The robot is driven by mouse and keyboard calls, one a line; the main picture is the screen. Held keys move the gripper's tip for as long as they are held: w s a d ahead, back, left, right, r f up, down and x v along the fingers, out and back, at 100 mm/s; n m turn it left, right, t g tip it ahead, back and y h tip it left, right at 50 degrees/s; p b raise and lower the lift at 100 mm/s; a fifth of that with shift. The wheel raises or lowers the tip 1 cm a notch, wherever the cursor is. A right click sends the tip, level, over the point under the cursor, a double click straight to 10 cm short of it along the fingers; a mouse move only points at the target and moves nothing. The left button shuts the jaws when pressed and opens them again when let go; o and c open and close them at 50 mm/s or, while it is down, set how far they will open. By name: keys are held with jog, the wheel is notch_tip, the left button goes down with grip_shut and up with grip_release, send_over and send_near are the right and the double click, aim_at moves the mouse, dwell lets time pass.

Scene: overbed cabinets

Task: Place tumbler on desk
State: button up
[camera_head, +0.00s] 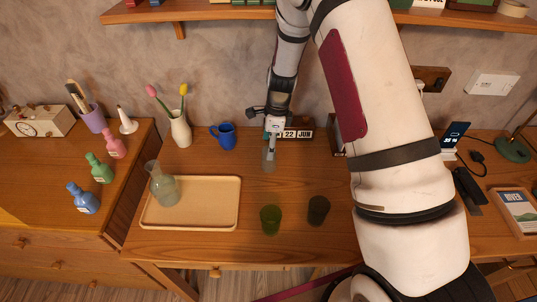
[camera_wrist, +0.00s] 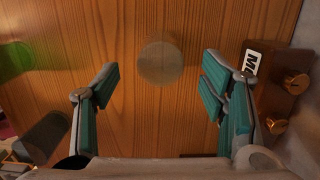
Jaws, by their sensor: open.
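A clear greyish tumbler (camera_head: 268,163) stands on the wooden desk (camera_head: 300,180), just below my gripper (camera_head: 271,148). In the wrist view the tumbler (camera_wrist: 160,62) shows as a pale see-through disc, centred between the fingertips of my gripper (camera_wrist: 161,68). The fingers are wide apart and empty, with clear gaps on both sides of the tumbler. How far the fingertips are above it is hard to tell. A green tumbler (camera_head: 270,219) and a dark tumbler (camera_head: 318,209) stand nearer the desk's front edge.
A block calendar (camera_head: 298,133) stands close behind and right of my gripper. A blue mug (camera_head: 224,136) and a white vase (camera_head: 180,130) are to the left. A wooden tray (camera_head: 215,205) holds a glass carafe (camera_head: 162,187). A shelf (camera_head: 220,13) hangs above. The desk between tray and tumblers is bare.

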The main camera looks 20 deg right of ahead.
jog(key=r, duration=0.4)
jog(key=shift+d+r, duration=0.2)
jog(key=shift+d, duration=0.05)
jog(key=s+a+r+n+t, duration=0.1)
jog(key=s+r+n, duration=0.45)
jog(key=r, duration=0.55)
jog(key=s+a+r+n+t, duration=0.1)
jog(key=s+r+n, duration=0.5)
jog(key=r, duration=0.5)
jog(key=s+r+n+t, duration=0.1)
jog(key=s+r+n, duration=0.2)
jog(key=s, duration=0.7)
jog(key=s+d+r+n+t+h, duration=0.1)
jog(key=s+r+n, duration=0.2)
jog(key=s+n, duration=0.4)
jog(key=s, duration=0.3)
jog(key=shift+s+d+h, duration=0.2)
jog(key=shift+s+h, duration=0.05)
jog(key=shift+h, duration=0.05)
